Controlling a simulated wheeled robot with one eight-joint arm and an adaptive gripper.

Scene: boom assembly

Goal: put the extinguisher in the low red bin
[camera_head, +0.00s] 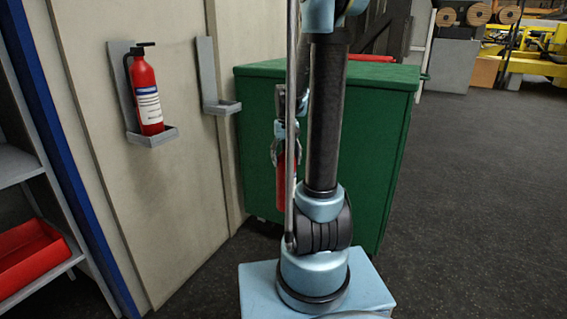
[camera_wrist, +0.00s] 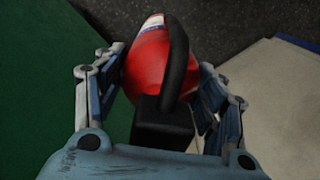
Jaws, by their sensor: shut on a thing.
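My gripper (camera_head: 286,143) is in front of the green cabinet, partly hidden behind my arm. It is shut on a red extinguisher (camera_head: 281,182), which hangs below it above the floor. In the wrist view the held extinguisher (camera_wrist: 146,68) sits between the two fingers, with its black head and hose toward the camera and part of a white label at the far side. A low red bin (camera_head: 30,262) is on the lower shelf at the far left, cut off by the picture edge. It is well apart from my gripper.
A second extinguisher (camera_head: 145,85) stands in a wall bracket; the bracket (camera_head: 208,75) beside it is empty. The grey shelf unit (camera_head: 18,165) has a blue upright. The green cabinet (camera_head: 375,130) is close behind my gripper, with something red (camera_head: 371,58) on top. Floor at right is clear.

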